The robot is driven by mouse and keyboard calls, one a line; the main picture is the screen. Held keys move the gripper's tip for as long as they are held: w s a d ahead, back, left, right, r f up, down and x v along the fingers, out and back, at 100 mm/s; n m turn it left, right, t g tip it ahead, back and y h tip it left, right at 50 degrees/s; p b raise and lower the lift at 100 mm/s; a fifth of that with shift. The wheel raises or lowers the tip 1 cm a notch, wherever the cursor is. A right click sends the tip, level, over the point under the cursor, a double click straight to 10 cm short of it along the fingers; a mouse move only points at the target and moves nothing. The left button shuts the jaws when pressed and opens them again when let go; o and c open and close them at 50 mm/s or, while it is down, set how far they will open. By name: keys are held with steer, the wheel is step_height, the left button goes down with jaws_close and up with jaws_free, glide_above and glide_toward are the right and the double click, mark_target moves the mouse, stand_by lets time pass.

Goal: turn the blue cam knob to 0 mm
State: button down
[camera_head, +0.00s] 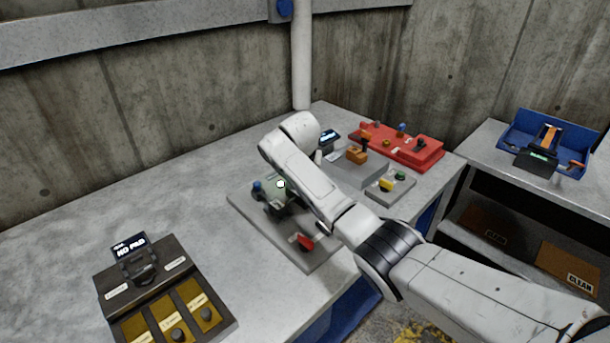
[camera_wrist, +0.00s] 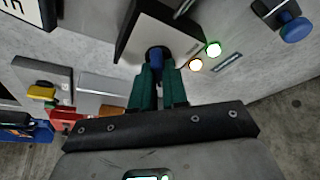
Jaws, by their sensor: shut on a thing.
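My gripper (camera_wrist: 157,72) has two dark green fingers, closed on a small blue knob (camera_wrist: 155,56). The knob has a dark round base on a white-faced block, and the fingers hide much of it. In the head view my gripper (camera_head: 278,203) is over the middle of a grey plate (camera_head: 240,205), largely hidden by my arm. A second blue knob (camera_wrist: 295,29) on a shaft stands apart at the right of the wrist view; a blue knob also shows at the plate's left in the head view (camera_head: 257,187). No 0 mm mark is readable.
A red lever (camera_head: 304,241) is at the plate's front. A red tray (camera_head: 420,150) and a yellow-button box (camera_head: 386,185) stand at right. The table's left is clear behind a dark console (camera_head: 125,288).

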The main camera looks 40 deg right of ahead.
steer(key=m+b, duration=0.1)
steer(key=m, duration=0.1)
steer(key=f+m+g+b, duration=0.1)
steer(key=m, duration=0.1)
steer(key=shift+a+g+h+b, duration=0.15)
steer(key=shift+g+h+b, duration=0.15)
steer(key=shift+h+b, duration=0.1)
steer(key=m+b, duration=0.1)
steer(key=m, duration=0.1)
steer(key=m+g+b, duration=0.1)
steer(key=b, duration=0.1)
steer(key=shift+w+r+m, duration=0.15)
steer(key=shift+m, duration=0.25)
steer(key=shift+b, duration=0.3)
steer(key=c, duration=1.1)
jaws_free()
steer(key=shift+r, duration=0.1)
steer(key=shift+c, duration=0.2)
steer(key=shift+r, duration=0.15)
steer(key=shift+w+r, duration=0.1)
steer(key=shift+r, duration=0.1)
steer(key=v, duration=1)
steer(key=shift+a, duration=0.2)
